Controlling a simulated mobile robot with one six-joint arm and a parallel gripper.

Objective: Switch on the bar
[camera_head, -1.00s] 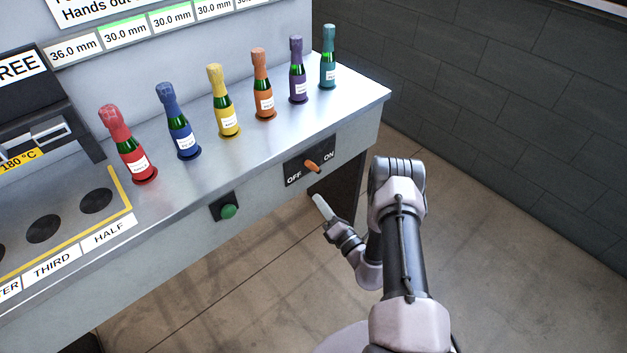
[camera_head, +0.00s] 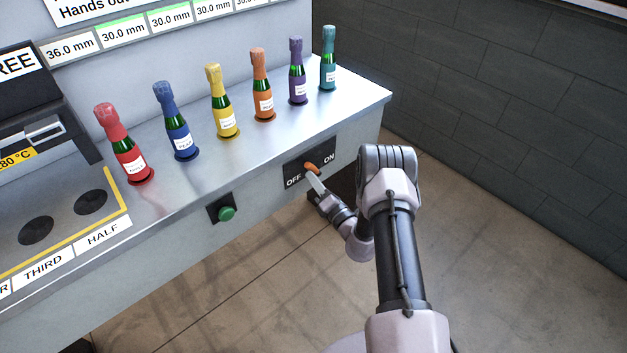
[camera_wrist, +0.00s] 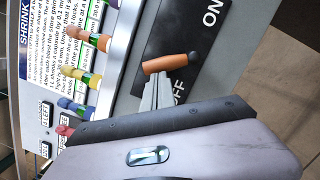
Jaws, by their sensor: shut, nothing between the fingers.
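The bar switch is a dark plate (camera_head: 291,178) on the counter's front face, marked OFF on its left and ON on its right. Its orange lever (camera_head: 311,168) stands between the two words; the exact side it leans to is hard to tell. In the wrist view the lever (camera_wrist: 171,63) lies just past my fingertips. My gripper (camera_head: 315,183) is shut and empty, its tips just below the lever on the OFF side. The fingers also show in the wrist view (camera_wrist: 157,94). They look very close to the lever; I cannot tell whether they touch it.
A green button (camera_head: 227,213) is left of the switch on the same face. Several foil-topped bottles stand along the counter (camera_head: 235,160), among them a red one (camera_head: 124,148). A dark wall (camera_head: 500,90) is at the right. The floor in front is open.

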